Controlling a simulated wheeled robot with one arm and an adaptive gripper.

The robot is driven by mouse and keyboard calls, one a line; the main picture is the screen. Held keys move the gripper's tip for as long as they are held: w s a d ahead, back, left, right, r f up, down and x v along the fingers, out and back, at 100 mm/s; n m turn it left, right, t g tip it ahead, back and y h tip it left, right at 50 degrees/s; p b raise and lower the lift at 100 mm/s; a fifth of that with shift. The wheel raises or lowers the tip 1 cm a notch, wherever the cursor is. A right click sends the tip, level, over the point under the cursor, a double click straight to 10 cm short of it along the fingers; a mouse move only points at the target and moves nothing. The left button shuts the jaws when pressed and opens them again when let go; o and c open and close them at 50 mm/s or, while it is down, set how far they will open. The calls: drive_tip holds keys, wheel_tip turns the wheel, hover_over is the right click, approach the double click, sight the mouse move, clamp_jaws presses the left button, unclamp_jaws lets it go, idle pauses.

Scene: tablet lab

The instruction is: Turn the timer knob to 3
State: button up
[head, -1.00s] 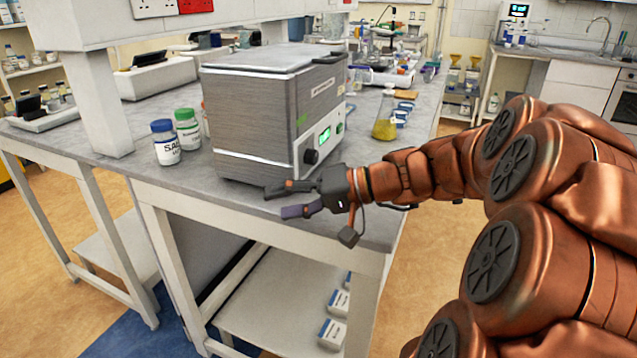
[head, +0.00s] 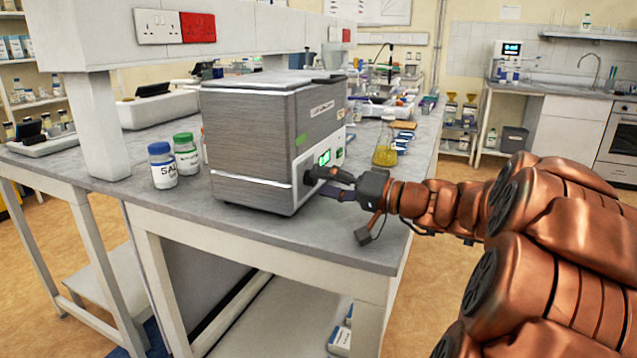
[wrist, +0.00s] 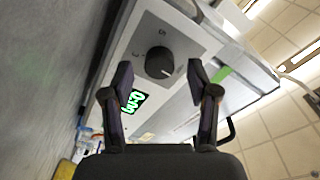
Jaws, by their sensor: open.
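The timer knob (wrist: 159,62) is a round black dial with a pale pointer line, on the grey front panel of a metal box-shaped bath (head: 255,135). In the wrist view a "5" is readable beside the knob; other marks are too small to read. A lit green display (wrist: 135,101) is next to it and also shows in the head view (head: 324,157). My gripper (wrist: 160,78) is open, with one finger on each side of the knob in the picture. I cannot tell whether the fingers touch it.
A blue-capped jar (head: 162,166) and a green-capped jar (head: 186,154) stand left of the bath. A flask of yellow liquid (head: 386,146) stands on the bench to its right. The bench front edge (head: 290,252) runs below my gripper.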

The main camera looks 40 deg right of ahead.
drive_tip(key=shift+x, duration=0.9)
clamp_jaws()
